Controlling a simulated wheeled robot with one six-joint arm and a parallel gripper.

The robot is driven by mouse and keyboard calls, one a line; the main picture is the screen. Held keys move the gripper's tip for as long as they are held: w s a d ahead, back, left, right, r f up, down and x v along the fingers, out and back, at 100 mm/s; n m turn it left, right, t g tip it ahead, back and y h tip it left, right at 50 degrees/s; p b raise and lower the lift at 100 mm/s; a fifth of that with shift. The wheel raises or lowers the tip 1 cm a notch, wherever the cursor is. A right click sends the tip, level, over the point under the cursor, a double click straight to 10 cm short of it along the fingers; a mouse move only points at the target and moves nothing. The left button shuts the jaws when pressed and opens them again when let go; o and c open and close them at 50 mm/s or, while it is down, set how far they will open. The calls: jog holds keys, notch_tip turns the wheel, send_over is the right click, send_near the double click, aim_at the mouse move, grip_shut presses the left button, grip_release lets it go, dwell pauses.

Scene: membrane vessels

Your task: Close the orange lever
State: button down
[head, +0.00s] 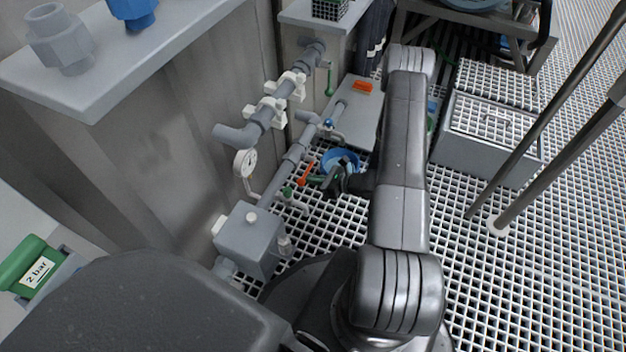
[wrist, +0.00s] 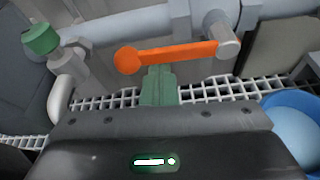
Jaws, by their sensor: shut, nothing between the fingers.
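The orange lever (wrist: 170,55) runs across the upper middle of the wrist view, with a round end at the left. Its right end joins a grey stem (wrist: 228,44) on the pipe. In the head view the lever (head: 305,173) is a small orange bar beside the grey pipe. My gripper (wrist: 158,72) is shut, its green fingertips together and empty. The tips are just below the lever's middle in the wrist view; I cannot tell whether they touch it. In the head view my gripper (head: 318,180) is right next to the lever, partly hidden by my arm.
A green-capped tap (wrist: 40,38) is left of the lever. A blue bucket (head: 341,160) stands on the grating just right of my gripper. A grey box (head: 247,238) and a gauge (head: 245,163) are by the pipe. Open grating lies to the right.

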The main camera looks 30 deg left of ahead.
jog(key=shift+r, duration=0.1)
jog(key=w+r+m+g+y, duration=0.1)
jog(key=w+r+m+g, duration=0.4)
jog(key=m, duration=0.5)
jog(key=shift+w+a+r+m+y, duration=0.2)
jog(key=shift+a+r+m+y, duration=0.15)
jog(key=shift+r, duration=0.8)
jog(key=shift+w, duration=0.1)
jog(key=shift+d, duration=0.1)
jog(key=p+v, duration=0.3)
jog(key=v, duration=1)
jog(key=shift+w+d, duration=0.25)
jog(key=shift+d, duration=0.05)
jog(key=shift+a+r, duration=0.1)
jog(key=shift+r, duration=0.05)
